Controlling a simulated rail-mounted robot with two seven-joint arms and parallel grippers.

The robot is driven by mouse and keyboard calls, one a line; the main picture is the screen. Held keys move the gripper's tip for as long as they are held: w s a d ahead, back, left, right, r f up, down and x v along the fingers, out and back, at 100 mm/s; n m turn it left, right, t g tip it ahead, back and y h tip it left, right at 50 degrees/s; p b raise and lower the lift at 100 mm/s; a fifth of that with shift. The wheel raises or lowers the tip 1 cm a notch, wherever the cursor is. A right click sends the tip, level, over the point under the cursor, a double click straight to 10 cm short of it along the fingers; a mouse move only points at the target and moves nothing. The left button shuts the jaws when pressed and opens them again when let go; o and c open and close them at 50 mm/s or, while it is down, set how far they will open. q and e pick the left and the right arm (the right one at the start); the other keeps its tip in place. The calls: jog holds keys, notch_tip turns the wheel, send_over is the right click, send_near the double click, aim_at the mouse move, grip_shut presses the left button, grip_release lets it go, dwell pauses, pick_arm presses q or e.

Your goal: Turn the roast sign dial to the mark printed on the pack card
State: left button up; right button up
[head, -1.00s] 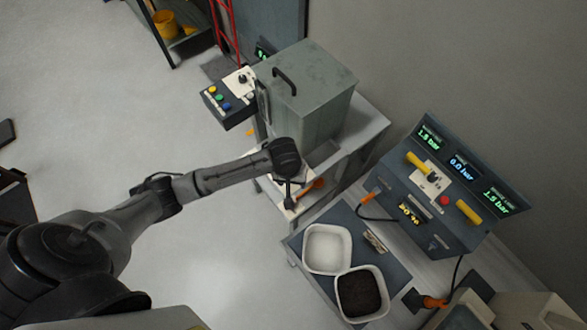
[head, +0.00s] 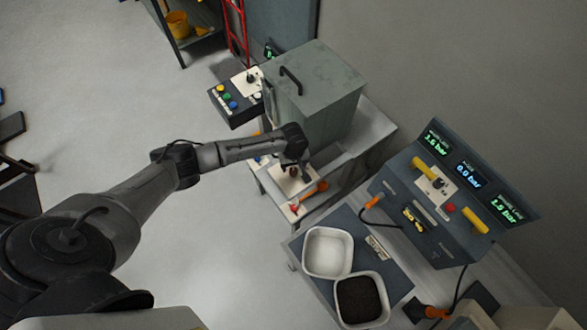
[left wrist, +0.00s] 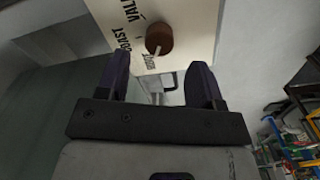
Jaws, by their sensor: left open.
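A round brown knob (left wrist: 158,38) with a pale pointer sits on a cream plate (left wrist: 190,22) in the left wrist view. In the head view the knob (head: 293,172) shows small, just below my left wrist. My left gripper (left wrist: 158,84) is open and empty, its two fingers pointing toward the knob but apart from it. The left gripper (head: 300,164) is partly hidden by its wrist in the head view. I cannot clearly identify the pack card. My right gripper is out of view.
A grey-green metal box (head: 318,92) stands close behind the left wrist. An orange-handled lever (head: 313,191) lies near the plate. A tray (head: 400,279) holds a white tub (head: 306,262) and a dark-filled tub (head: 340,302). A control console (head: 430,222) stands right.

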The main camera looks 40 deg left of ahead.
aim_at(293, 170)
pick_arm(q)
jog(key=shift+f, duration=2.35)
jog(key=shift+c, duration=0.3)
jog(key=c, duration=0.9)
jog(key=shift+o, duration=0.2)
